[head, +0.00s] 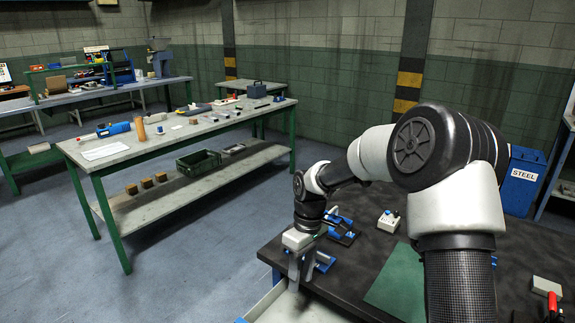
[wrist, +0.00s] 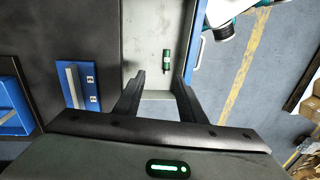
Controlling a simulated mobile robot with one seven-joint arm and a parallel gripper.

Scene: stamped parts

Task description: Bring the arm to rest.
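My gripper (head: 296,272) hangs over the front left edge of the dark workbench (head: 345,283) in the head view. In the wrist view the two dark fingers of my gripper (wrist: 160,82) stand well apart, with nothing held between them. Beyond the fingertips is a pale open drawer (wrist: 145,25), and a small green cylinder (wrist: 167,62) lies in it. The drawer's edge (head: 268,304) also shows low in the head view, mostly cut off. My arm is bent, reaching from the right down to the bench edge.
Blue fixtures (head: 342,230) stand on the bench close to my gripper, one of them (wrist: 76,84) left of the fingers. A control box (head: 388,221) and a green mat (head: 398,283) lie further right. A blue STEEL bin (head: 522,180) stands behind. Open floor (head: 190,265) separates a cluttered table (head: 150,147).

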